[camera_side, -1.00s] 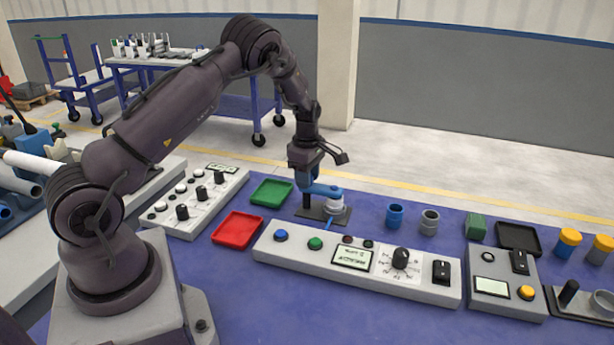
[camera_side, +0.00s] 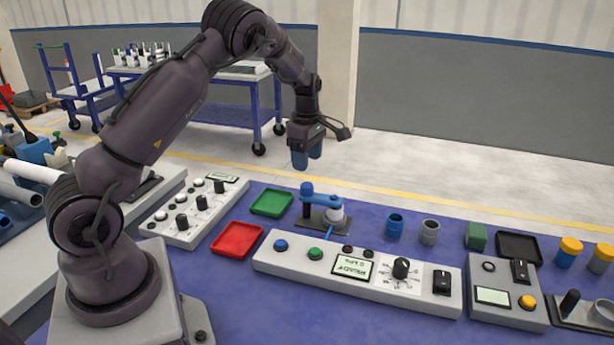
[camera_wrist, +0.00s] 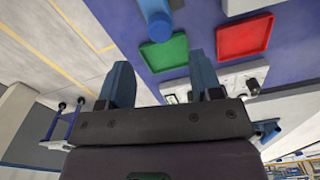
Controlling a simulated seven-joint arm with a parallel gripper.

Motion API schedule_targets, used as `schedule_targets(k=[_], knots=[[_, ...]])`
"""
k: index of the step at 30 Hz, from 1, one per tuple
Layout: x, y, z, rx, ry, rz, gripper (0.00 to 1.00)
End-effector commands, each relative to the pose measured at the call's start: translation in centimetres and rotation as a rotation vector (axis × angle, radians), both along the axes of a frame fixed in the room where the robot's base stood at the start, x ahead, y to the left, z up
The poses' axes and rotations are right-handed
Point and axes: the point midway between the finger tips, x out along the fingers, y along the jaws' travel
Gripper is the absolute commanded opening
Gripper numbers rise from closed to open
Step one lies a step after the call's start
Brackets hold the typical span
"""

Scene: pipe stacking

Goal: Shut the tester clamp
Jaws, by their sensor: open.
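The tester clamp (camera_side: 321,198) is a blue post and arm on a dark plate. Its arm lies low, reaching right over a round whitish piece (camera_side: 334,213). Whether it presses on that piece is too small to tell. The wrist view shows a blue clamp part (camera_wrist: 157,20) at the top. My gripper (camera_side: 307,161) hangs above the clamp, apart from it, with blue fingers pointing down. In the wrist view my gripper (camera_wrist: 161,72) is open with nothing between its fingers.
The long control panel (camera_side: 300,264) with buttons, screen and dial stands in front of the clamp. A green tray (camera_side: 272,203) and a red tray (camera_side: 237,239) lie left. A blue pipe piece (camera_side: 395,225) and a grey one (camera_side: 429,231) stand right.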

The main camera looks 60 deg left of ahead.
Motion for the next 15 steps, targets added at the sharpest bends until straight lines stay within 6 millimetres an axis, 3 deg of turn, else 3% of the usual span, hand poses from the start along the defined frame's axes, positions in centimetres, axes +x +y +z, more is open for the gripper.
schedule_targets(k=[6, 15], knots=[[0.1, 0.0, 3.7, 0.002, -0.002, 0.001, 0.59], [0.0, 0.0, 4.9, 0.0, 0.0, 0.001, 0.59]])
